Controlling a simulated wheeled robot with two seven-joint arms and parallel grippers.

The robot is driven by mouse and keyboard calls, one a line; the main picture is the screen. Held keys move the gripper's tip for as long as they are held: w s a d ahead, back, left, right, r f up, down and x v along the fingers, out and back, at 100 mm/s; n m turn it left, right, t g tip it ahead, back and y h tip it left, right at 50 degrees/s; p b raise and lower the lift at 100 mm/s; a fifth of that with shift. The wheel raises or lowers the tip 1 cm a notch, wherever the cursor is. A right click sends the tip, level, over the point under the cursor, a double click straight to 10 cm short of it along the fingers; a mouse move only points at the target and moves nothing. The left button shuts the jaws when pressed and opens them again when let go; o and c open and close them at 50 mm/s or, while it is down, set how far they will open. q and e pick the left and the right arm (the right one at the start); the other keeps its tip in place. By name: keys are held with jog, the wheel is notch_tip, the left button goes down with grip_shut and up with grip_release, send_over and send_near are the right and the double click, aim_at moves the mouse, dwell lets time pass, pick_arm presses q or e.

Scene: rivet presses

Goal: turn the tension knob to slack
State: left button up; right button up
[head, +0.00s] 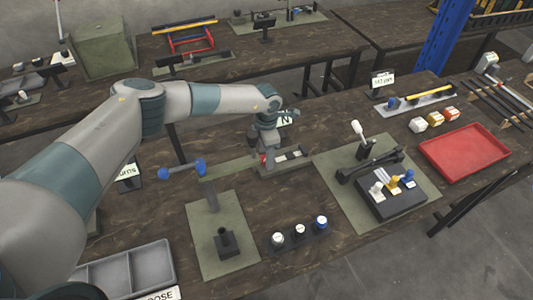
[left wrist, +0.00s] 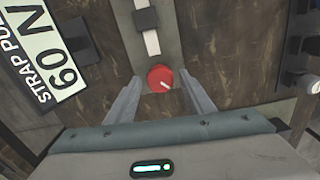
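The tension knob (left wrist: 160,78) is round and red, with a white pointer line toward its lower right in the left wrist view. It sits at the near end of a grey-green base (left wrist: 175,45) carrying a white strip and a dark block. In the head view the knob (head: 263,159) shows small below my left wrist. My left gripper (left wrist: 160,81) is open, its two fingers on either side of the knob, with a visible gap to each. Whether the fingers are down at knob height is hard to tell. My right gripper is not in view.
A "STRAP PU... 60 N" sign (left wrist: 45,60) stands beside the base. In the head view, a stand with a blue-ended bar (head: 182,169), a row of capped pots (head: 300,232) and a press on a green mat (head: 335,200) are nearby. A red tray (head: 463,150) lies right.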

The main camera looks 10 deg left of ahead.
pick_arm(q)
jog(key=c, duration=0.8)
jog(key=shift+n, duration=0.3)
jog(key=shift+f+n+b, duration=0.1)
jog(key=shift+n+b, duration=0.7)
jog(key=n+b, duration=0.2)
jog(key=n, duration=0.1)
jog(key=n+b, duration=0.2)
jog(key=n, duration=0.2)
jog(key=shift+w+n, duration=0.1)
jog(key=shift+n, duration=0.3)
jog(key=shift+r, duration=0.2)
jog(key=o, duration=1.1)
jog(key=shift+c, duration=0.2)
